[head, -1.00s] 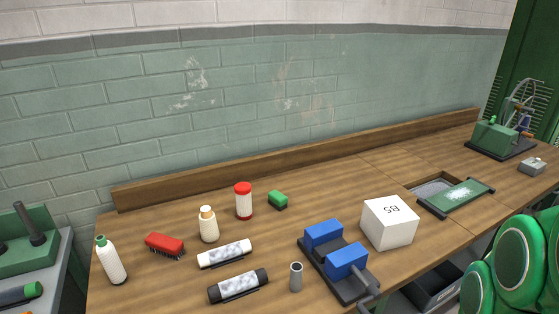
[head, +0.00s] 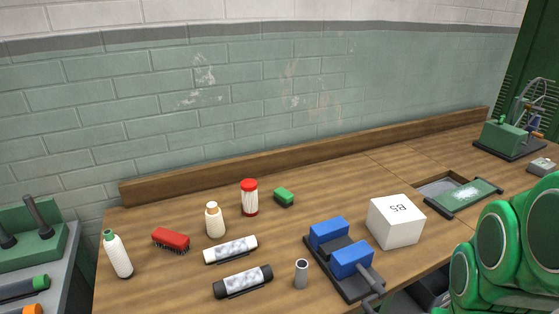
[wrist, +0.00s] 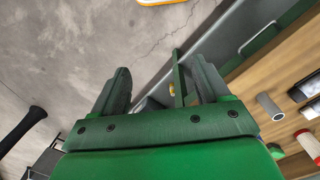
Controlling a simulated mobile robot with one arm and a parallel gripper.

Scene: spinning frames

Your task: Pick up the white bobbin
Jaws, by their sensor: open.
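A white, ridged, bobbin-like piece with a green tip (head: 118,256) stands, slightly tilted in the picture, at the left end of the wooden bench (head: 150,290). A cream piece with a tan top (head: 214,222) stands upright further right; I cannot tell for sure which is the white bobbin. My gripper (wrist: 158,85) shows in the wrist view, open and with nothing between its fingers. It is over the concrete floor beside the bench edge, apart from the bench objects. The head view shows only my green arm at the right.
A blue-blocked fixture (head: 340,258) and a white box (head: 396,221) stand rightward. A green-and-grey machine (head: 30,240) adjoins the bench's left end.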

